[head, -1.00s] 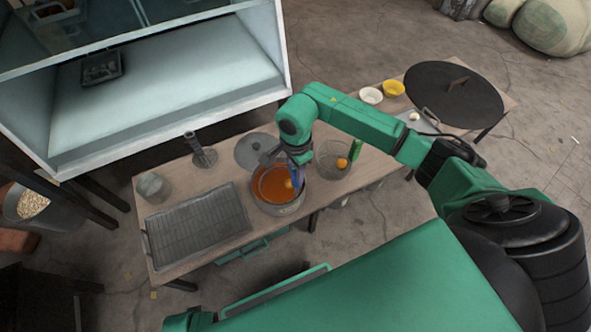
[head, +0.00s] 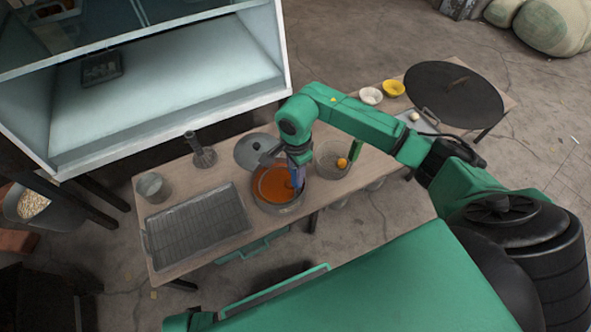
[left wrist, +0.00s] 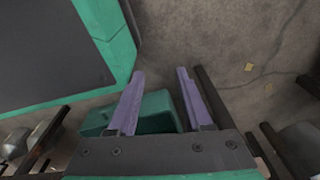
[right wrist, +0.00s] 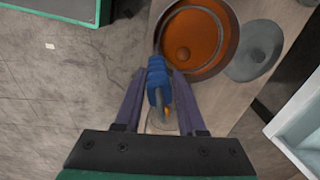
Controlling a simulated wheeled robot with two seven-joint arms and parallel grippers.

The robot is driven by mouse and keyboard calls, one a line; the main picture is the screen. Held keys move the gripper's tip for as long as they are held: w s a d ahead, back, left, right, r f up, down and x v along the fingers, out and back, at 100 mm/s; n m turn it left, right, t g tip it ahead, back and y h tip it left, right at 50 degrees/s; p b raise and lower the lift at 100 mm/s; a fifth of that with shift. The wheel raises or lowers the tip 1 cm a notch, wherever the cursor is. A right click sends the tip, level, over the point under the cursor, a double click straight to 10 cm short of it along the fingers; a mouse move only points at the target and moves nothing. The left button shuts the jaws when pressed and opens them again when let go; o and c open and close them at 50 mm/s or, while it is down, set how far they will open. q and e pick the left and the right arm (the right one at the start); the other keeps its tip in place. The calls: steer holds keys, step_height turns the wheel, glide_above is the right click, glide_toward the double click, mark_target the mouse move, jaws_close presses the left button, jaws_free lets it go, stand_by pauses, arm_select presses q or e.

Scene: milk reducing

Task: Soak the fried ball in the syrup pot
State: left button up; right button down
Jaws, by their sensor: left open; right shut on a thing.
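The syrup pot (head: 283,208) stands on the table with orange syrup in it. It also shows in the right wrist view (right wrist: 232,30). My right gripper (right wrist: 158,73) is shut on a blue-handled utensil (right wrist: 156,82), whose far end is at the pot and partly hidden. Another orange ball (head: 342,163) lies in a clear bowl right of the pot. My left gripper (left wrist: 158,75) is open and empty, away from the pot.
A wire rack tray (head: 197,222) lies left of the pot, with a metal cup (head: 152,187) behind it. A grey lid (head: 250,150) lies behind the pot. White (head: 371,95) and yellow (head: 394,88) bowls and a large dark round lid (head: 453,92) are at the right.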

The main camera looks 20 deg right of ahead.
steer(key=shift+r, duration=0.2)
step_height(320, 180, up, 6)
steer(key=p, duration=0.4)
steer(key=shift+f, duration=0.2)
step_height(320, 180, up, 5)
steer(key=p, duration=0.3)
steer(key=shift+r+p, duration=0.1)
steer(key=shift+p, duration=0.25)
arm_select(q)
steer(key=s+a+r, duration=0.2)
steer(key=s, duration=0.7)
steer(key=shift+s, duration=0.15)
arm_select(e)
steer(key=shift+r, duration=0.1)
